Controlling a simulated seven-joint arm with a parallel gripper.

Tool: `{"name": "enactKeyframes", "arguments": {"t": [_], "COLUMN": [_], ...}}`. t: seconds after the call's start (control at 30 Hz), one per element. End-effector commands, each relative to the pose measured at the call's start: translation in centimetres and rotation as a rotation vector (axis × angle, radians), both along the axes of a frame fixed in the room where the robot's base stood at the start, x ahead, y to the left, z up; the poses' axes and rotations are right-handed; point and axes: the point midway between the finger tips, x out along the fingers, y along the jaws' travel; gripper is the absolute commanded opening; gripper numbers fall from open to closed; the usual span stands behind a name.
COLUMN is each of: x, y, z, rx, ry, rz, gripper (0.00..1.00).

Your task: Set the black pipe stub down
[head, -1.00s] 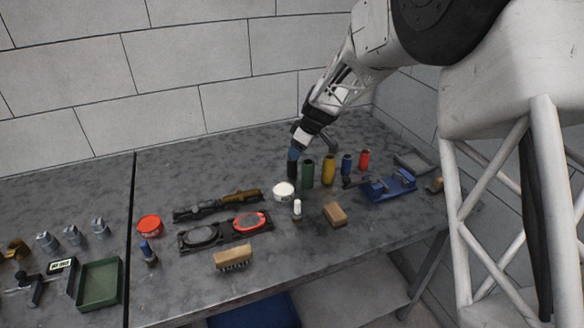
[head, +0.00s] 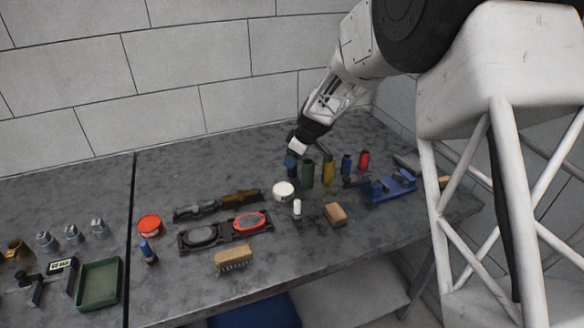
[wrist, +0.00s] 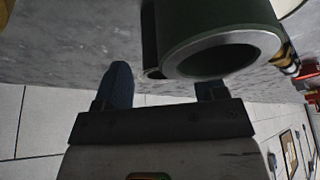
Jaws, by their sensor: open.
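The black pipe stub shows in the wrist view as a dark upright strip with part of its rim (wrist: 149,38), mostly hidden behind the green pipe stub (wrist: 226,25). My gripper (wrist: 164,77) is open, with its two fingers apart on either side of the visible black strip and nothing clasped. In the head view my gripper (head: 291,159) is just left of the green stub (head: 308,173), low over the table. The black stub is hard to make out there, dark against the fingers.
Yellow (head: 329,168), blue (head: 346,163) and red (head: 364,160) stubs stand in a row to the right. A white tub (head: 284,191) is close in front. A blue vise-like fixture (head: 389,187) lies further right.

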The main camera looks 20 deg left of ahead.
Motion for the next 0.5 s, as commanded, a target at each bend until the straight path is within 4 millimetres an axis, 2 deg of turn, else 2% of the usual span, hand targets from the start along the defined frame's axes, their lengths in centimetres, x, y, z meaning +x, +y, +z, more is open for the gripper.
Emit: {"name": "enactKeyframes", "arguments": {"t": [0.23, 0.5], "x": [-0.1, 0.0], "y": [1.1, 1.5], "z": [-2.5, -3.4], "rx": [0.0, 0.001], "ry": [0.001, -0.001], "rz": [0.0, -0.001], "gripper": [0.65, 0.65]}}
